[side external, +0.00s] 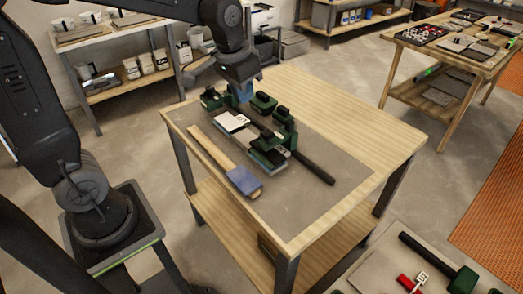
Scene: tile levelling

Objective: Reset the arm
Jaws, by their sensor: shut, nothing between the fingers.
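My gripper (243,94) is at the lower end of my arm, low over the back part of the wooden workbench (305,88). It is shut and empty; its fingertips are small and partly lost among green and black tools. A green and black tool (264,104) lies just right of it, and a larger green and black piece (277,138) with a dark bar (314,168) lies in front. A white and dark tile-like piece (230,122) lies just in front of my gripper. A tool with a pale wooden handle (210,149) and blue head (244,181) lies at the left.
The grey mat (290,205) is bare at the front, and the bench's right side is clear. A second table (420,45) with parts stands at back right. A shelf (115,40) with containers stands at back left. A mallet-like tool (440,262) lies at the lower right.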

